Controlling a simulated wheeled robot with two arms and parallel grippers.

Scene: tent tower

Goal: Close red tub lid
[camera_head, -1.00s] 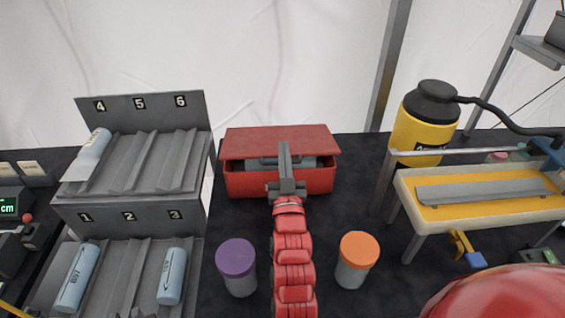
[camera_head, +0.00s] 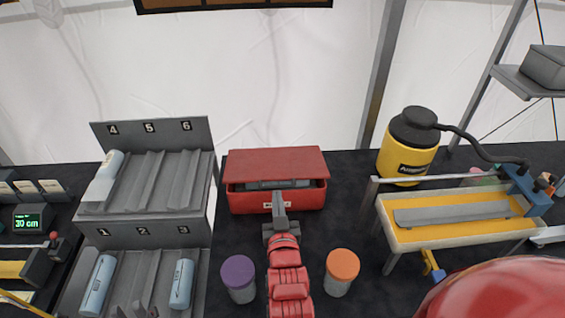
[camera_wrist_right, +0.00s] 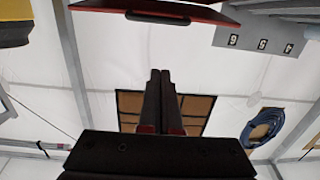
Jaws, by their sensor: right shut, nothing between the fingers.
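The red tub (camera_head: 252,203) stands on the dark table in the middle of the head view. Its red lid (camera_head: 275,163) slants over it, with a gap along the front where a grey strip shows inside, so it is partly open. My right gripper (camera_head: 279,196) is in front of the tub, its fingers shut and empty, overlapping the tub's front in the picture; contact cannot be told. In the right wrist view the shut fingers (camera_wrist_right: 160,74) point towards the white wall. A red lid-like edge with a dark handle shows at the top (camera_wrist_right: 158,18). My left gripper is not in view.
A grey numbered rack (camera_head: 150,195) with light blue cylinders is left of the tub. A purple-lidded jar (camera_head: 238,275) and an orange-lidded jar (camera_head: 342,268) flank my arm. A yellow-black bottle (camera_head: 408,150) and a yellow-topped stand (camera_head: 455,228) are on the right.

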